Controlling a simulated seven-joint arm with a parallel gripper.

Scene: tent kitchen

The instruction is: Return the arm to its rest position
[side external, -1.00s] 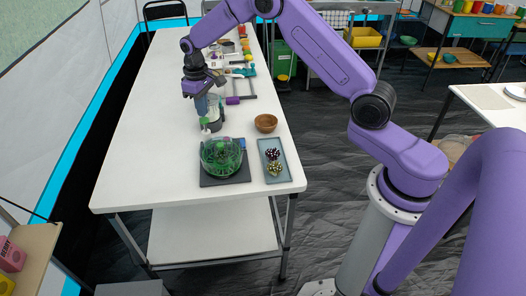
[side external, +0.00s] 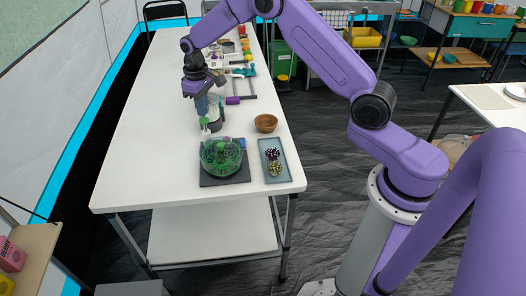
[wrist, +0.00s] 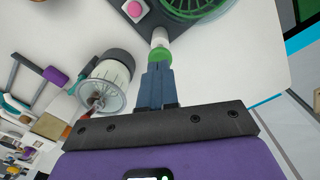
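My gripper (side external: 206,112) hangs over the near left part of the white table (side external: 160,110), fingers pointing down. In the wrist view my gripper's two blue-grey fingers (wrist: 154,72) lie side by side with no clear gap, so they look shut. A small green and white piece (wrist: 161,46) shows just beyond the fingertips; I cannot tell whether it touches them, and nothing is clearly held between them. The green see-through bowl device (side external: 221,156) stands on a dark base (side external: 226,180) in front of the gripper.
A clear canister with a dark end (wrist: 106,82) stands close beside my gripper. A wooden bowl (side external: 266,123) and a grey tray (side external: 279,176) with dark and yellowish clusters are to the right. Tools and small items line the table's far right side. The table's left half is clear.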

